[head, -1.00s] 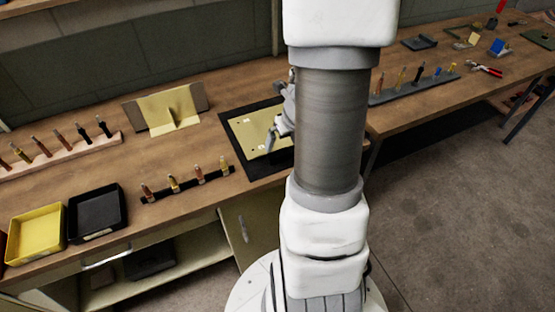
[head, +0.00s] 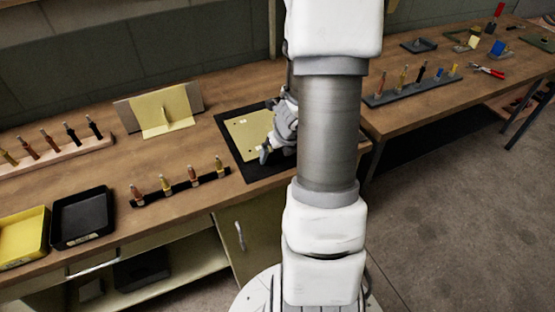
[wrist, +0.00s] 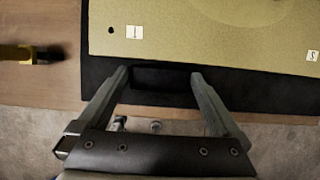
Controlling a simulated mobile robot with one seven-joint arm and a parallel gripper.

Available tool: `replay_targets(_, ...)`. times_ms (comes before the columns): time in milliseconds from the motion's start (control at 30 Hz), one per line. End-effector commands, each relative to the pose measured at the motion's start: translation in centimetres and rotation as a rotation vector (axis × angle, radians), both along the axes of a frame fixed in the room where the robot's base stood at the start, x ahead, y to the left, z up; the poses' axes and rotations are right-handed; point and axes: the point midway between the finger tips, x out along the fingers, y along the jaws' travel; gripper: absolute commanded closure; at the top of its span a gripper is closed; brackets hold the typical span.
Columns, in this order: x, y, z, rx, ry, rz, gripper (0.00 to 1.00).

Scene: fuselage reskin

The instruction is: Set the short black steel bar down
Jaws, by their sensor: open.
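The short black steel bar (wrist: 161,78) shows in the wrist view as a dark block between my fingertips, along the edge of the yellow-green panel. It appears to lie on the black mat (wrist: 280,98), though dark on dark makes contact hard to judge. My gripper (wrist: 159,75) is open, with a finger at each end of the bar; whether either finger touches it I cannot tell. In the head view my gripper (head: 265,152) is low over the mat's front part, and the bar is hidden there.
The yellow-green panel (head: 243,131) lies on the mat. A black strip (head: 180,188) with several upright fasteners is to its left. A bent sheet on a stand (head: 163,110) is behind. Black (head: 82,240) and yellow trays (head: 20,240) sit at front left. Bare wood lies left of the mat.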

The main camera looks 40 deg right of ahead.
Motion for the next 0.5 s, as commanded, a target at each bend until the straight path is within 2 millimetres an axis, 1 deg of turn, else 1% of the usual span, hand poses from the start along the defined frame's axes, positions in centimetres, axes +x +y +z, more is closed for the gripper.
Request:
replay_targets(100, -0.01, 0.0, 0.13, 0.0, 0.0, 0.0, 0.0)
replay_targets(133, -0.02, 0.01, 0.12, 0.0, 0.0, 0.0, 0.04)
replay_targets(267, -0.02, 0.03, 0.12, 0.0, 0.0, 0.0, 0.27)
replay_targets(300, -0.02, 0.03, 0.12, 0.0, 0.0, 0.0, 0.34)
replay_targets(367, -0.02, 0.03, 0.12, 0.0, 0.0, 0.0, 0.45)
replay_targets(400, -0.02, 0.03, 0.12, 0.0, 0.0, 0.0, 0.52)
replay_targets(467, -0.03, 0.03, 0.11, 0.0, 0.0, 0.0, 0.63)
replay_targets(500, -0.03, 0.03, 0.11, 0.0, 0.0, 0.0, 0.7)
